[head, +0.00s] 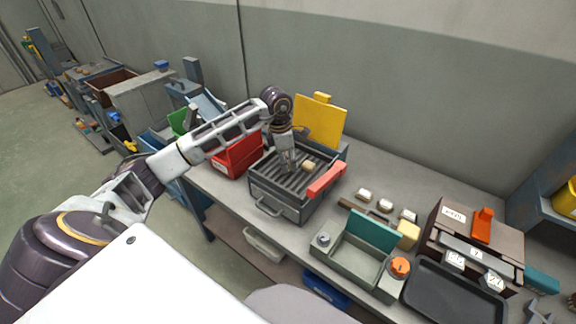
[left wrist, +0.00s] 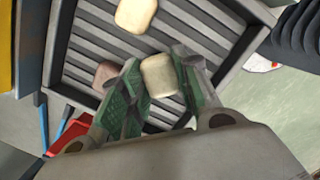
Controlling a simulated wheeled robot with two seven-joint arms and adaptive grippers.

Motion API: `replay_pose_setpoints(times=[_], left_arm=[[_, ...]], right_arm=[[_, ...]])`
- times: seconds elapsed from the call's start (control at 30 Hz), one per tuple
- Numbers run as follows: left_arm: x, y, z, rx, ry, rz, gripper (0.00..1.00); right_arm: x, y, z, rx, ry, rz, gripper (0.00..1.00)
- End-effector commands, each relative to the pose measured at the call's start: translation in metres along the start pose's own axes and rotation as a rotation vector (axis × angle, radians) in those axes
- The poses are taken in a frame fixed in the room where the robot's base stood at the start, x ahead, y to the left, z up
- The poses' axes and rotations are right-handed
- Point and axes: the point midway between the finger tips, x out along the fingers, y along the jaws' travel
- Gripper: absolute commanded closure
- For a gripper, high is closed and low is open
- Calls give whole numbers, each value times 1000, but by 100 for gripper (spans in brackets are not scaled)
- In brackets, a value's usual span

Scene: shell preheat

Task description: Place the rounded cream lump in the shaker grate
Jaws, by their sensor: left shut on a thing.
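My left gripper (head: 289,164) reaches down over the dark slatted shaker grate (head: 283,184), which sits in a grey box on the bench. In the left wrist view its green-padded fingers are shut on a rounded cream lump (left wrist: 160,75), with the grate slats behind it. I cannot tell whether the held lump touches the slats. A second cream lump (left wrist: 134,14) lies on the grate beyond the fingers. A brownish-pink lump (left wrist: 104,76) shows partly behind one finger. In the head view one cream lump (head: 309,167) shows beside the fingertips. My right gripper is not in view.
A red bin (head: 238,153) stands left of the grate, and a yellow panel (head: 319,122) rises behind it. A red-orange block (head: 327,178) is at its right edge. Several pale pieces, a teal-lidded box (head: 373,229) and a black tray (head: 455,292) lie further right.

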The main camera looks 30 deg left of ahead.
Motion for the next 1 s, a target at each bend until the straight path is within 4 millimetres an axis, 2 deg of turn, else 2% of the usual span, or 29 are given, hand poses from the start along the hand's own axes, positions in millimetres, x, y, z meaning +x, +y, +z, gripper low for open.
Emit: replay_pose_setpoints(times=[0.2,0.7,0.73,0.8,1.0], left_arm=[[19,0,-3,0,1,-1,92],[23,0,-4,1,0,-1,92],[24,0,-4,1,1,-1,67],[23,0,-4,1,0,-1,59],[23,0,-4,1,0,-1,59]], right_arm=[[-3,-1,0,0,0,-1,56],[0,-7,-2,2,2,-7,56],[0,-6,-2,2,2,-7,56],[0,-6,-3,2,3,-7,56],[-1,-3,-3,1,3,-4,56]])
